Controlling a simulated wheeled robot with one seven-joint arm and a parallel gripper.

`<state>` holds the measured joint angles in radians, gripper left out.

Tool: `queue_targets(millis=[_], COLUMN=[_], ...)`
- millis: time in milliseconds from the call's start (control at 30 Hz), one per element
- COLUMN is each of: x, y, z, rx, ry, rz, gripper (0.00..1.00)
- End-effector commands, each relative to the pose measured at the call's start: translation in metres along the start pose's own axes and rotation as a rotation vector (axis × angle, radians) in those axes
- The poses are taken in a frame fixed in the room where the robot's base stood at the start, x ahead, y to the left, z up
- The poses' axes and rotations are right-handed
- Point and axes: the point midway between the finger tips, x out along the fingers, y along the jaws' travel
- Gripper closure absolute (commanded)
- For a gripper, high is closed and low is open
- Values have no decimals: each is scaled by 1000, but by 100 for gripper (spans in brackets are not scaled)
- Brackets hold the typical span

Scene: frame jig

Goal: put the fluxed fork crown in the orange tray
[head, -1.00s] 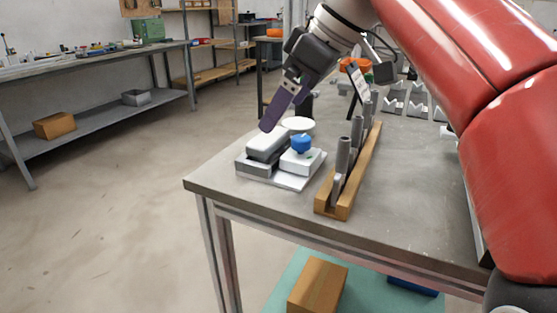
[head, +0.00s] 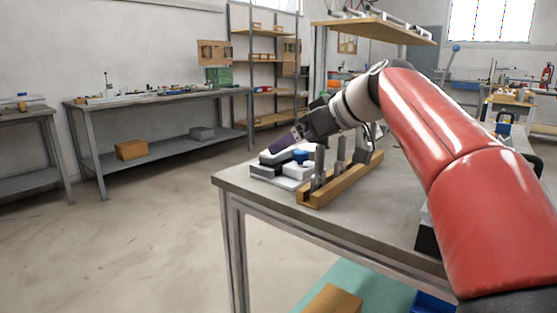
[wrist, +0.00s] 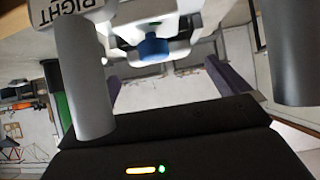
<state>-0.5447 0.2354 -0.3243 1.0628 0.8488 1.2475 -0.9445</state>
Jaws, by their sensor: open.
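My gripper (head: 284,142) is open, its purple fingers low over the near left of the workbench, close to a grey-topped block (head: 272,157). In the wrist view the two purple fingers stand apart around my open gripper (wrist: 168,85), with no part visibly held between them. A wooden rack (head: 338,180) with upright grey tubes stands just right of it. I cannot pick out the fluxed fork crown for certain in any view. No orange tray can be made out on the bench now.
A blue-knobbed white unit (head: 298,171) stands between the block and the rack. Large grey cylinders (wrist: 82,75) crowd the wrist view's foreground, with a "RIGHT" label (wrist: 72,12). The workbench (head: 295,215) is bare along its near edge.

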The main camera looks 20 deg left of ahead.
Motion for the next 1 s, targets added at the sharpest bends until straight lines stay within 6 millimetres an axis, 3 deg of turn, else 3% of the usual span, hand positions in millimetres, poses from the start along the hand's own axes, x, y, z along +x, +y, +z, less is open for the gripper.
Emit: queue_targets(millis=[333,600,1000], x=[46,50,50], y=[-1,0,0], z=[0,0,0], rx=[-1,-1,-1], ry=[-2,-1,0], rz=[-2,0,0], gripper=[0,0,48])
